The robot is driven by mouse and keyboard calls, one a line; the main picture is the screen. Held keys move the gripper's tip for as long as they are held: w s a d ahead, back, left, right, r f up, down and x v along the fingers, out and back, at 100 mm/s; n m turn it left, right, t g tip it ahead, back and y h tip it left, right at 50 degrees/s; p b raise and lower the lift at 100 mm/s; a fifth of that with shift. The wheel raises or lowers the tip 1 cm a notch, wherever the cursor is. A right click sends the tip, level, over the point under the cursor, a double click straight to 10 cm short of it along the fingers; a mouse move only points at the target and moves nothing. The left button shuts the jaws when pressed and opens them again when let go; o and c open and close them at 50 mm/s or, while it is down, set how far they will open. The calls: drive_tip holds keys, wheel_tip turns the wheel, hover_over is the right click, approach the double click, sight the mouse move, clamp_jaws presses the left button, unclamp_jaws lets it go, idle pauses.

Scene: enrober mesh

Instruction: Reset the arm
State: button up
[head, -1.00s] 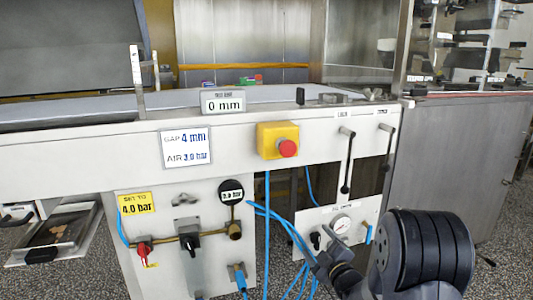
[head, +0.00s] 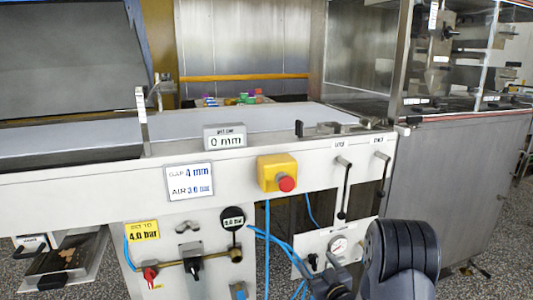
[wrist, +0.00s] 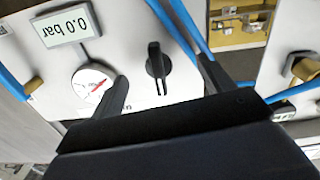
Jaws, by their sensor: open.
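My gripper (wrist: 165,88) is open in the wrist view, its two dark fingers apart. A black knob (wrist: 157,66) on a white panel shows between and beyond the fingers; nothing is seen held. Whether a finger touches the panel or the gauge (wrist: 93,87) beside the left finger, I cannot tell. In the head view my arm (head: 402,250) is at the lower right, in front of the lower panel with a gauge (head: 338,245). The gripper end (head: 332,284) is partly hidden there at the bottom edge.
Blue hoses (head: 273,238) hang beside the panel and cross the wrist view near the right finger. A yellow box with a red button (head: 286,184), two black levers (head: 343,188) and a red-handled valve (head: 150,272) are on the machine front. A display (wrist: 66,27) reads 0.0 bar.

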drive_tip(key=m+p, duration=0.2)
drive_tip(key=p, duration=0.1)
drive_tip(key=shift+r, duration=0.15)
drive_tip(key=shift+d+m+p, duration=0.1)
drive_tip(key=shift+m+p, duration=0.2)
drive_tip(key=shift+m, duration=0.4)
